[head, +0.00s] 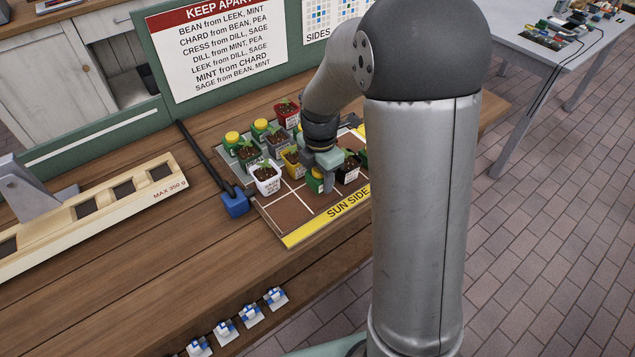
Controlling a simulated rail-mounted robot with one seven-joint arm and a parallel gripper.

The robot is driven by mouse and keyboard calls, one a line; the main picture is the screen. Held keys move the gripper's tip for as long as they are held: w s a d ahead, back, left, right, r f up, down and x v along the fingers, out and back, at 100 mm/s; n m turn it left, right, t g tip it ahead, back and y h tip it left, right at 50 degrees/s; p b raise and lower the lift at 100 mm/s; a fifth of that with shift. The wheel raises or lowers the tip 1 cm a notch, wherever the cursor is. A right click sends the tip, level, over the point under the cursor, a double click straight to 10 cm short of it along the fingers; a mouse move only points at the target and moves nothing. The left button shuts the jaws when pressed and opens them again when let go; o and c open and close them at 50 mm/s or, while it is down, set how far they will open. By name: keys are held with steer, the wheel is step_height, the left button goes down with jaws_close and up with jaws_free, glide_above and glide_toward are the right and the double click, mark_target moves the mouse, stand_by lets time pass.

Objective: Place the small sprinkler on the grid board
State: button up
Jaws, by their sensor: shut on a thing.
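The grid board (290,213) lies on the wooden bench, with brown cells, pale lines and a yellow strip lettered SUN SIDE. My gripper (322,183) is over the board's front part, pointing down. It is shut on a small green thing with a yellow top, which I take to be the small sprinkler (316,174). The fingers and arm partly cover it, and I cannot tell whether it touches the board. Two similar yellow-topped green things (232,137) (260,125) stand at the board's back left.
Several potted seedlings crowd the board, including a white pot (265,181) left of my gripper and a red pot (287,112) behind. Front-left cells are bare. A blue-ended dark bar (235,204) lies along the left edge. A KEEP APART sign (220,45) stands behind.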

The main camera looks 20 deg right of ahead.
mark_target(318, 185)
steer(key=shift+w+a+f, duration=0.15)
steer(key=shift+f, duration=0.1)
steer(key=shift+w+f, duration=0.1)
steer(key=shift+f, duration=1.55)
steer(key=shift+f, duration=0.15)
steer(key=o, duration=0.7)
steer(key=shift+o, duration=0.4)
